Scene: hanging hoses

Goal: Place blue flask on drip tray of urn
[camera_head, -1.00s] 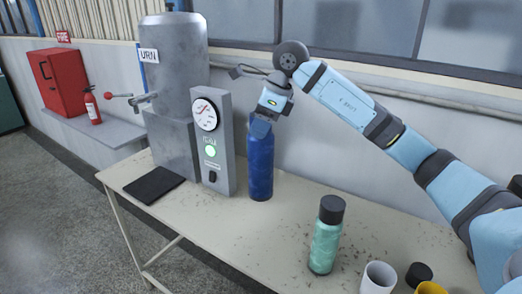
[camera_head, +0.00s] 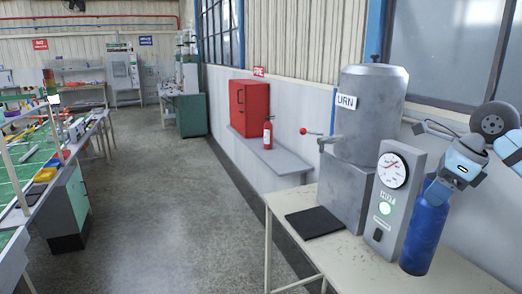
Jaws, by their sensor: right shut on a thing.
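The blue flask (camera_head: 425,232) is at the right of the head view, beside the gauge panel of the urn. My right gripper (camera_head: 437,190) is shut on the top of the flask from above and hides its cap. The flask is slightly tilted in the picture; whether its base touches the table I cannot tell. The grey metal urn (camera_head: 368,118) stands on the table with a red-knobbed tap on its left side. The flat black drip tray (camera_head: 314,222) lies on the table below the tap, left of the flask. My left gripper is not in view.
The gauge panel (camera_head: 393,195) stands between the flask and the drip tray. A fire extinguisher (camera_head: 267,133) and a red cabinet (camera_head: 250,108) are on a wall shelf behind. The floor (camera_head: 170,220) left of the table (camera_head: 352,264) is open; a workbench is at far left.

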